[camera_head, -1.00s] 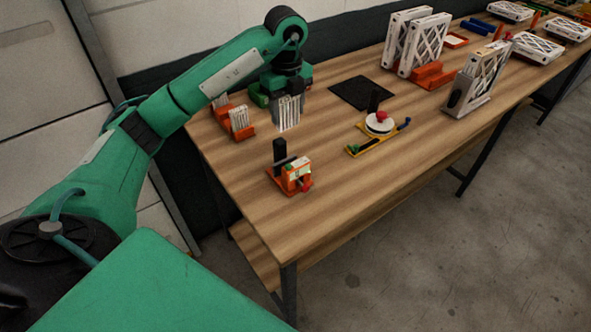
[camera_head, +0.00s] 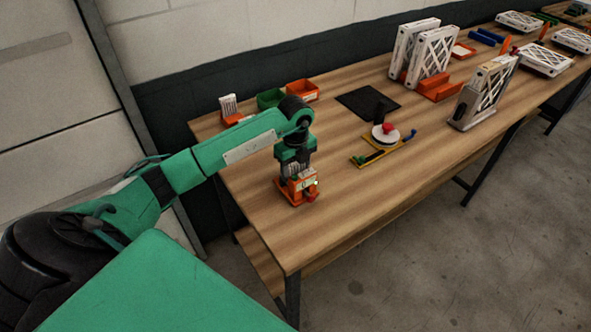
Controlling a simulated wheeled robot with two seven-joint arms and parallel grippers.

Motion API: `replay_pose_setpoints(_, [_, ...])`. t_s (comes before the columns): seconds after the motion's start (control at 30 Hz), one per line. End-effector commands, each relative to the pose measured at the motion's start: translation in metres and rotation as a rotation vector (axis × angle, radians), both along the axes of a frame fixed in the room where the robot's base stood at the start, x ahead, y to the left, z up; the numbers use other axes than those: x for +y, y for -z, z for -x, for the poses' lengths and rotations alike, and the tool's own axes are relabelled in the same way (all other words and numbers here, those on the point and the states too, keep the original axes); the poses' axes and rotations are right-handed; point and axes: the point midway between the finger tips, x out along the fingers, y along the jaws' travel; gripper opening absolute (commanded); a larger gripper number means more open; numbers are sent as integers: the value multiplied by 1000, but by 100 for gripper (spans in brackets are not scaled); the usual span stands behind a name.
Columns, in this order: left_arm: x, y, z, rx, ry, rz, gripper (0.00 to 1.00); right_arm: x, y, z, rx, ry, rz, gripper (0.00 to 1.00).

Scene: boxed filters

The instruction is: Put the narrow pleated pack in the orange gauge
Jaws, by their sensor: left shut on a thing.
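The orange gauge (camera_head: 289,195) stands near the front left of the wooden table, with a pale label and a red part on its right side. My left gripper (camera_head: 293,171) is directly over it, pointing down, shut on the narrow pleated pack (camera_head: 292,168). Only a little of the white pleated pack shows between the gripper and the gauge. The pack's lower end is at the gauge's top; I cannot tell how far it is inside. My right gripper is not in view.
Behind my left arm are a white pleated pack (camera_head: 229,105) in an orange holder, a green bin (camera_head: 270,98) and an orange bin (camera_head: 303,90). To the right are a black mat (camera_head: 368,102), a yellow fixture with a white disc (camera_head: 385,132) and large framed filters (camera_head: 432,55).

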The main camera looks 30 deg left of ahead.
Motion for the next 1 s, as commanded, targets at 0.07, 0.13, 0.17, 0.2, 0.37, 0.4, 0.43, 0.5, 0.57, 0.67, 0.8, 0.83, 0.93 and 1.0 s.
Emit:
replay_pose_setpoints(0.07, [-1, 10, 1, 3, -1, 0, 32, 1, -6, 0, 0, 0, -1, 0])
replay_pose_setpoints(0.13, [0, 16, 0, 1, 0, 0, 32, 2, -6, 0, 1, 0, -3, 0])
replay_pose_setpoints(0.17, [0, 16, 0, 0, 0, 0, 32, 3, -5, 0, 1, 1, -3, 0])
replay_pose_setpoints(0.2, [0, 16, 0, 0, 0, 0, 32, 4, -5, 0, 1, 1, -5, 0])
replay_pose_setpoints(0.37, [0, 17, 0, 0, 0, 0, 32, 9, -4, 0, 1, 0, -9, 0])
replay_pose_setpoints(0.4, [0, 18, 0, 0, 0, 0, 32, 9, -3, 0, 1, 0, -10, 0])
replay_pose_setpoints(0.43, [0, 19, 0, 0, 0, 0, 32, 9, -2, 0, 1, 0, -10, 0])
replay_pose_setpoints(0.5, [0, 19, 0, 0, 0, 0, 60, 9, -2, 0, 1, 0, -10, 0])
replay_pose_setpoints(0.57, [0, 19, 0, 0, 0, 0, 72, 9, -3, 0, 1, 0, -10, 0])
replay_pose_setpoints(0.67, [0, 19, 0, 0, 0, 0, 76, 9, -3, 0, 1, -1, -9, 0])
replay_pose_setpoints(0.8, [0, 19, 0, 0, 0, 0, 76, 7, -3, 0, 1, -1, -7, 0])
replay_pose_setpoints(0.83, [0, 18, 0, 0, 0, 0, 76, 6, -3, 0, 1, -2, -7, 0])
replay_pose_setpoints(0.93, [0, 15, 0, 0, 0, 0, 76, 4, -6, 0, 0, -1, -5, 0])
replay_pose_setpoints(1.0, [0, 11, -1, -4, 0, -1, 76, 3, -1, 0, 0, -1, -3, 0])
